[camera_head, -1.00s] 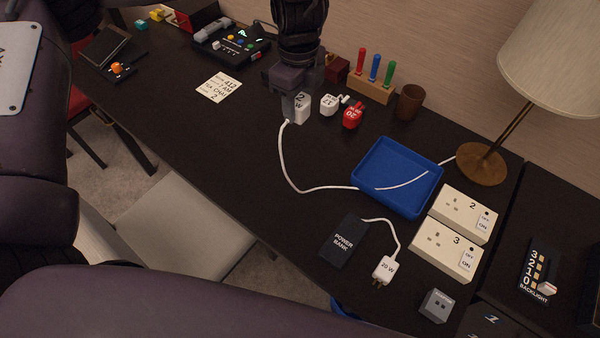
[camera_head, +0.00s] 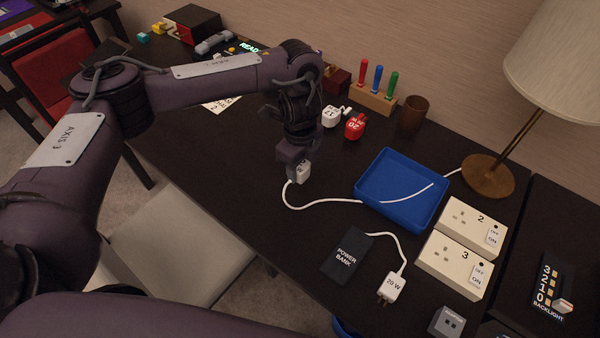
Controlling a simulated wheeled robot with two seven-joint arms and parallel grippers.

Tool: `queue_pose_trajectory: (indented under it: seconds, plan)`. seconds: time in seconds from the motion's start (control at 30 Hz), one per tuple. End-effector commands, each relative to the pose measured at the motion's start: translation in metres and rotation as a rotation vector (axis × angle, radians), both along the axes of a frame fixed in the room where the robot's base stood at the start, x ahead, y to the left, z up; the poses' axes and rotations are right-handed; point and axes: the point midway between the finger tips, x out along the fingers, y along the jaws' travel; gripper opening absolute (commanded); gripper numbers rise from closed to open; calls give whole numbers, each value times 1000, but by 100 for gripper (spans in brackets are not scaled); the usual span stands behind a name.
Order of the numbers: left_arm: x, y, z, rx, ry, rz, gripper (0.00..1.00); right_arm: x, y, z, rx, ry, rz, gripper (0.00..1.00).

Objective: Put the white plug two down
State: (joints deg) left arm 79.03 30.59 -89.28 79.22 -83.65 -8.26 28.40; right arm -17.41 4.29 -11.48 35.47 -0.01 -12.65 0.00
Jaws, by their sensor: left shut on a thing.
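My left gripper (camera_head: 296,158) reaches down over the middle of the dark desk and is shut on a white plug (camera_head: 301,173). The fingers hide much of the plug and its marking. A white cable (camera_head: 325,202) runs from the plug toward the blue tray (camera_head: 416,217). I cannot tell whether the plug touches the desk. Two cream socket blocks, block 2 (camera_head: 461,227) and block 3 (camera_head: 447,265), stand at the right, each with an OFF/ON switch. My right gripper is not in view.
Another white plug (camera_head: 331,116) and a red plug (camera_head: 355,127) lie behind the gripper. A power bank (camera_head: 347,256) with a white 20 W plug (camera_head: 390,287) lies in front. A brown cup (camera_head: 412,114), pen holder (camera_head: 375,103) and lamp base (camera_head: 488,174) line the back.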

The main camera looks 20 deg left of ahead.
Motion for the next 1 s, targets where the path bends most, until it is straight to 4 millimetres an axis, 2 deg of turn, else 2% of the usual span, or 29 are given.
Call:
queue_pose_trajectory:
  seconds: [0.03, 0.13, 0.57, 0.6, 0.77, 1.0]
  plan:
    - [-1, -1, -13, -1, 5, 1, 8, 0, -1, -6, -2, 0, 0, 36]
    - [-1, -1, -23, -1, 3, 1, 8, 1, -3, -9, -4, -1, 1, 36]
    - [-1, 0, -29, -1, 1, 0, 8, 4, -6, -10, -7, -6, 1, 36]
    - [0, 0, -29, -1, 1, 0, 47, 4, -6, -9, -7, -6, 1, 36]
    - [0, 0, -28, -1, 1, 0, 67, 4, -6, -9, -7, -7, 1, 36]
    - [0, 0, -28, 0, 1, 0, 67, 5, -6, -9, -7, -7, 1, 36]
